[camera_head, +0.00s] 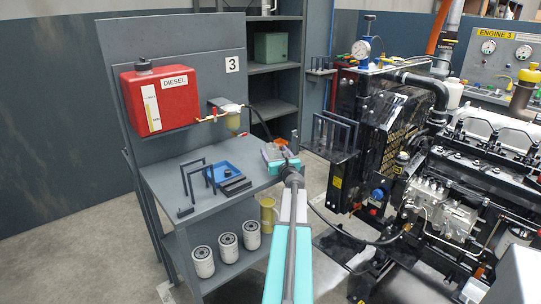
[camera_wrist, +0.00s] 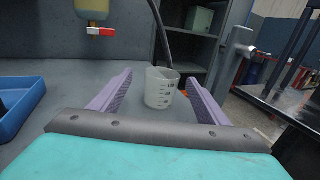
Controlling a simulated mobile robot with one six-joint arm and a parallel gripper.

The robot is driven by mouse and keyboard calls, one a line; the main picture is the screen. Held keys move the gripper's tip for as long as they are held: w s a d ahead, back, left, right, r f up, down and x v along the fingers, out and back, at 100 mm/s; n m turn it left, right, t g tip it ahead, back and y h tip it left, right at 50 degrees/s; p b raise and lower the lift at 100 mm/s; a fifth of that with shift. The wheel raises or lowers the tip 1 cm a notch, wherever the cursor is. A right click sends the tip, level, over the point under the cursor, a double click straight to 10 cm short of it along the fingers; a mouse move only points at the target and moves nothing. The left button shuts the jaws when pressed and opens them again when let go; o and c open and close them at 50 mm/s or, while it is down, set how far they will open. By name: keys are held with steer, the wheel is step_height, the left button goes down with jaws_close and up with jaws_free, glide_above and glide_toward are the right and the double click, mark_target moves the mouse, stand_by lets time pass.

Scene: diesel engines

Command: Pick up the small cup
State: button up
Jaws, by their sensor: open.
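The small cup (camera_wrist: 160,90) is a translucent, whitish measuring cup with dark graduation marks. It stands upright on the grey bench top (camera_wrist: 62,110) in the wrist view. My gripper (camera_wrist: 157,85) is open, with one purple finger to the left of the cup and one to the right. The cup sits near the fingertips, and a gap shows on each side. In the head view my gripper (camera_head: 281,155) is over the right end of the bench, and I cannot make out the cup clearly there.
A blue tray (camera_wrist: 18,105) lies to the left of my gripper. A fuel filter (camera_wrist: 92,10) with a red-handled tap hangs above, and a dark hose (camera_wrist: 162,35) runs behind the cup. A red diesel tank (camera_head: 160,98) is mounted on the panel. The engine (camera_head: 460,200) stands right of the bench.

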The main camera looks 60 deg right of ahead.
mark_target(270, 144)
steer(key=shift+w+d, duration=0.1)
steer(key=shift+p+x, duration=0.5)
steer(key=shift+x, duration=2)
steer(key=shift+r, duration=0.1)
steer(key=shift+c, duration=0.4)
steer(key=c, duration=1)
